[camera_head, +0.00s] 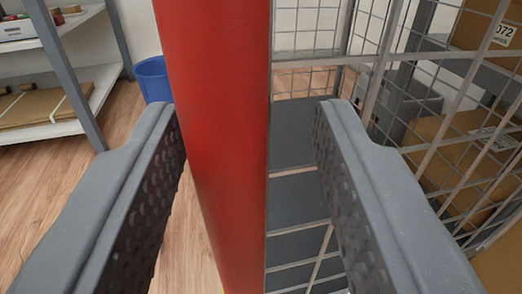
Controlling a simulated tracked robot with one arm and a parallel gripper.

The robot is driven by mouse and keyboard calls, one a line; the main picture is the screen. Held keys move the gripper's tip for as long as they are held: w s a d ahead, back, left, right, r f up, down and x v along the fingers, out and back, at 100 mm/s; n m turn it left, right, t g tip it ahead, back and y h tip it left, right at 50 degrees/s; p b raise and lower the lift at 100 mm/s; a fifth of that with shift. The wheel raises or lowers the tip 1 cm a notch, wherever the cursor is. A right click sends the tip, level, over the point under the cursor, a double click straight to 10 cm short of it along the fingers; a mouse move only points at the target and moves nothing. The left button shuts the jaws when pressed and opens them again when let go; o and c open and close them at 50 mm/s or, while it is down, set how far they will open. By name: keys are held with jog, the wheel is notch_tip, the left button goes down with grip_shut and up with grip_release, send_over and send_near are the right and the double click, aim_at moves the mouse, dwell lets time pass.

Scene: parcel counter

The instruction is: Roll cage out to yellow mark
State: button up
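A red upright post (220,130) stands close in front of the camera, between the two fingers of my gripper (247,115). The gripper is open. A clear gap shows between the post and the right finger; the left finger overlaps the post's left edge, and I cannot tell if it touches. The roll cage (309,62), with grey wire mesh sides and a dark grey slatted base (300,205), is behind and right of the post. The post looks like part of it, but the join is hidden. A speck of yellow shows low by the post; I cannot tell whether it is the mark.
Cardboard boxes (440,150) and a grey bin (400,105) show through the mesh at right. A shelf rack (75,70) with flat cardboard stands at left. A blue bin (152,78) is behind the post. The wooden floor (50,185) at left is clear.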

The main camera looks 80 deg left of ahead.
jog(key=shift+s, duration=0.1)
jog(key=p+v, duration=0.1)
jog(key=v, duration=1.2)
jog(key=shift+d, duration=0.4)
